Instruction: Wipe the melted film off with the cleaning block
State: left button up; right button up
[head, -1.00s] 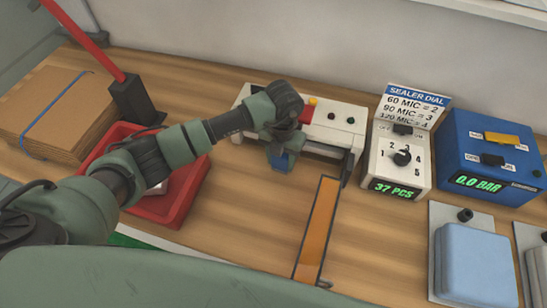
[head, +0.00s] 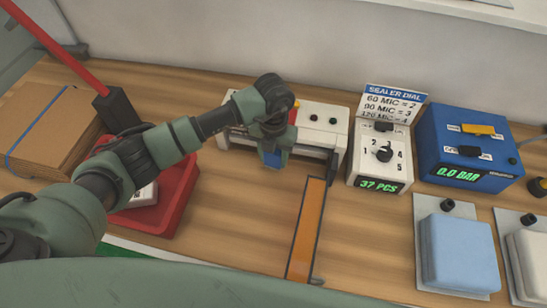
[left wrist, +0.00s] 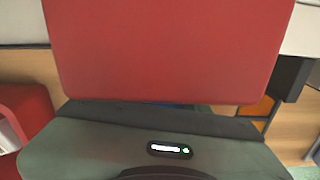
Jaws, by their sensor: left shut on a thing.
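My left gripper (head: 271,157) is at the front of the white sealer (head: 322,126), near the middle of its long slot. It is shut on a red block, taken to be the cleaning block (left wrist: 170,50), which fills the upper part of the left wrist view. In the head view the arm hides most of the block. A small blue part shows low at the gripper; I cannot tell whether it belongs to the block. The melted film cannot be made out, and contact between block and sealer is hidden. My right gripper is not in view.
A dark-edged orange strip (head: 307,232) lies in front of the sealer. The dial box (head: 366,163) and blue pressure box (head: 440,150) stand right of it. A red tray (head: 176,205) and cardboard stack (head: 48,142) are left. Light blue pad (head: 458,255) is front right.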

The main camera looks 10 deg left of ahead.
pick_arm(q)
jog(key=shift+r+p, duration=0.4)
jog(key=shift+r, duration=0.65)
jog(key=shift+r+p, duration=0.9)
jog(key=shift+r, duration=0.6)
